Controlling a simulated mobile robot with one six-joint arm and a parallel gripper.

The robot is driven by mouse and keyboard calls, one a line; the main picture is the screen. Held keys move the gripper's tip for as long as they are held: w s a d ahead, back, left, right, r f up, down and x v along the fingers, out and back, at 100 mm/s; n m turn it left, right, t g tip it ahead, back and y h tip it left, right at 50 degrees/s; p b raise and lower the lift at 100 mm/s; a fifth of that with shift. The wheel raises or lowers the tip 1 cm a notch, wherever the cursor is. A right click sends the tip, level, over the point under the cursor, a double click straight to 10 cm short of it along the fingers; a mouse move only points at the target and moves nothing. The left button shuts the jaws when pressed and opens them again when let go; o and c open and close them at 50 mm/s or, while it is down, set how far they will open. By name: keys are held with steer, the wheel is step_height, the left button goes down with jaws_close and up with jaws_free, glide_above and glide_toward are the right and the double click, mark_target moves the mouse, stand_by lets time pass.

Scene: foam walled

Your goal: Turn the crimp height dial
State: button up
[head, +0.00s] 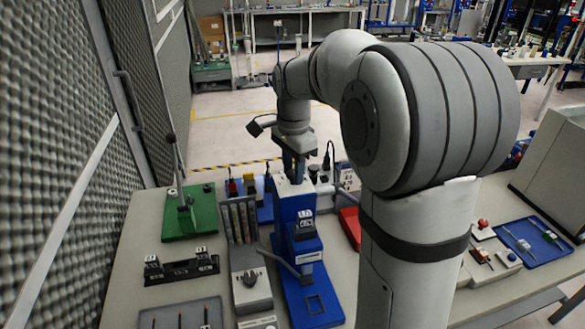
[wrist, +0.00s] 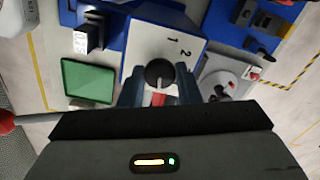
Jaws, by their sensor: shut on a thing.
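The crimp height dial is a dark round knob (wrist: 159,73) on the white top plate (wrist: 150,45) of the blue press (head: 305,275), with the numerals 1 and 2 printed beside it. A light pointer line shows on the knob. My gripper (wrist: 160,88) is shut on the dial, one finger on each side of it. A red part shows between the fingers just below the knob. In the head view my gripper (head: 293,168) points down onto the press top, and its fingers hide the dial there.
A green plate with an upright lever (head: 190,222) stands at the left. A grey rack (head: 240,220) stands close left of the press, and a black holder (head: 180,270) lies farther left. A blue tray (head: 535,240) is at the right. A foam wall borders the bench's left side.

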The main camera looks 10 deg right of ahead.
steer(key=shift+n, duration=0.3)
steer(key=n, duration=1.1)
steer(key=shift+n+p, duration=0.3)
steer(key=shift+p, duration=0.05)
steer(key=shift+r+n, duration=0.1)
steer(key=shift+n, duration=1.7)
steer(key=o, duration=1)
